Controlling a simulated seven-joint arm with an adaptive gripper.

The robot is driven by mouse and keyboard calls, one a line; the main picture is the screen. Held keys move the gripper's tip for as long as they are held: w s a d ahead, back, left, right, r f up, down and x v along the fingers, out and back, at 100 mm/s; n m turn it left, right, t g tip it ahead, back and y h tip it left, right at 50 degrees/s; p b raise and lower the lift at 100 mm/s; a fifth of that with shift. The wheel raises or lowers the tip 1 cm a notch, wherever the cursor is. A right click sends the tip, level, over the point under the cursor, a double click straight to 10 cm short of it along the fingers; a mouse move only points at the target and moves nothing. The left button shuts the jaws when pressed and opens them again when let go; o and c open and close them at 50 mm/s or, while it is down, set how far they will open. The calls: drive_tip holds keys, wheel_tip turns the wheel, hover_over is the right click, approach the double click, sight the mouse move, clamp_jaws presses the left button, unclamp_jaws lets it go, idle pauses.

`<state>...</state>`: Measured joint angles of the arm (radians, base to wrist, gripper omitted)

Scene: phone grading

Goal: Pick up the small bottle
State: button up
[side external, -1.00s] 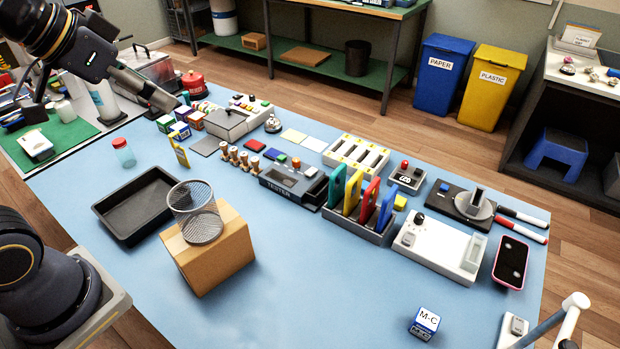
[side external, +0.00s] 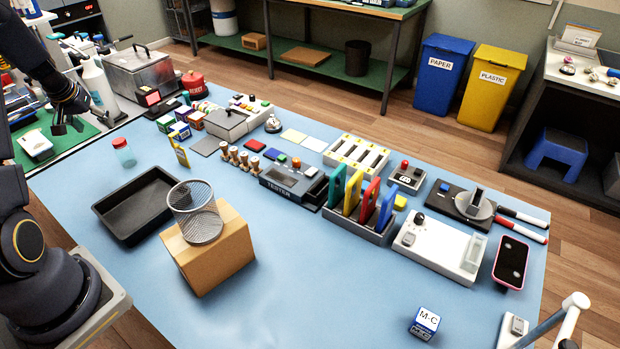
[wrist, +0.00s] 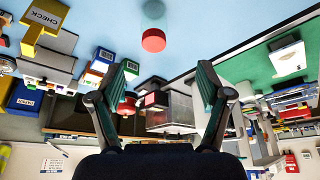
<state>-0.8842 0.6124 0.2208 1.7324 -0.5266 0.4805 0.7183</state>
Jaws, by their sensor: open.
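The small bottle (side external: 124,153) is clear with a red cap and stands upright on the blue table, above the black tray in the side view. In the wrist view its red cap (wrist: 153,40) is near the top centre, with a faint clear body above it. My gripper (side external: 82,124) is at the upper left of the side view, to the left of the bottle and apart from it. In the wrist view my gripper (wrist: 168,70) has its two fingers spread, with nothing held between them.
A black tray (side external: 113,233), a cardboard box (side external: 222,262) and a wire mesh cup (side external: 196,215) are nearby. A yellow CHECK sign (side external: 181,154) and small boxes stand right of the bottle. A white spray bottle (side external: 100,88) and metal case (side external: 140,72) stand behind.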

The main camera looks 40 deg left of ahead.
sight(123, 150)
drive_tip(key=x, duration=0.9)
drive_tip(key=shift+w+f, duration=0.1)
drive_tip(key=shift+f, duration=0.25)
drive_tip(key=shift+w+d+x, duration=0.1)
drive_tip(key=shift+x, duration=0.8)
drive_tip(key=shift+w+d+x, duration=0.1)
drive_tip(key=shift+d+x, duration=0.05)
drive_tip(key=shift+x, duration=0.75)
drive_tip(key=shift+w+d+x, duration=0.1)
drive_tip(key=shift+w+x, duration=0.05)
drive_tip(key=shift+x, duration=0.75)
drive_tip(key=c, duration=1.3)
